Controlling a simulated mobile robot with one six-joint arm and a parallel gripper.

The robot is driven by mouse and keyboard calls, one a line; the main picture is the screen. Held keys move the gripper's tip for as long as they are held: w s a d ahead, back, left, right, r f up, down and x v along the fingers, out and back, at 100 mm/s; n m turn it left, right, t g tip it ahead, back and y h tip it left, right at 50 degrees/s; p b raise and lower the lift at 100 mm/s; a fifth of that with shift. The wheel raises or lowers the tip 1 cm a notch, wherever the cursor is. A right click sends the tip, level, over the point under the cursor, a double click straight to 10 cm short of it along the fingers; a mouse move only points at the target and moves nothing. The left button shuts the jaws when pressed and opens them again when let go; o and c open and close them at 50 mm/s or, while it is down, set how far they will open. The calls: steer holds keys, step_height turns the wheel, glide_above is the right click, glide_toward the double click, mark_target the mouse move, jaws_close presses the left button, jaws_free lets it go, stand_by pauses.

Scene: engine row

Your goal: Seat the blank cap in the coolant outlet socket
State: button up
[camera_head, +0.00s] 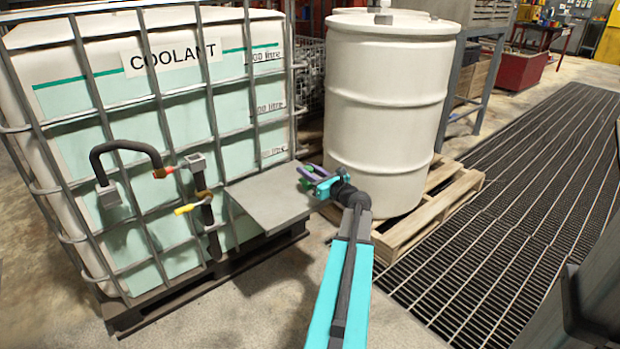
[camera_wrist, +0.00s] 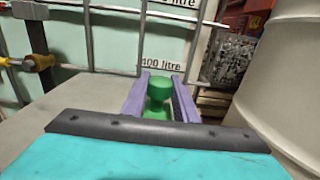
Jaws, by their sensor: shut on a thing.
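A green knobbed piece, which looks like the blank cap (camera_wrist: 159,88), sits between the purple fingers of my gripper (camera_wrist: 160,98) in the wrist view. My gripper (camera_head: 312,176) is shut on it; in the head view only a bit of green shows there. The gripper is above the right end of a grey shelf plate (camera_head: 262,203) in front of the coolant tank (camera_head: 110,95). The tank's dark outlet fitting (camera_head: 207,212), with yellow parts, is left of the shelf, well apart from the gripper. I cannot make out the socket opening.
A black hose (camera_head: 125,146) with a red-orange end hangs on the tank's metal cage. A white drum (camera_head: 385,105) on a wooden pallet (camera_head: 437,205) stands close right of my gripper. Dark floor grating (camera_head: 500,210) lies further right. The concrete floor before the shelf is clear.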

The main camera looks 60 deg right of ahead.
steer(key=shift+r, duration=0.1)
steer(key=shift+r+p, duration=0.85)
steer(key=shift+r, duration=0.65)
steer(key=shift+s+a+r, duration=0.1)
steer(key=shift+a+r, duration=0.05)
steer(key=shift+r, duration=0.2)
steer(key=s+a+r+p, duration=0.1)
steer(key=s+a+p, duration=0.4)
steer(key=a, duration=0.6)
steer(key=shift+v, duration=1)
steer(key=shift+s+r+p, duration=0.15)
steer(key=shift+p, duration=0.8)
steer(key=a+p, duration=0.1)
steer(key=p, duration=0.3)
steer(key=shift+s+a+p, duration=0.15)
steer(key=shift+s+p, duration=0.15)
steer(key=shift+s, duration=0.05)
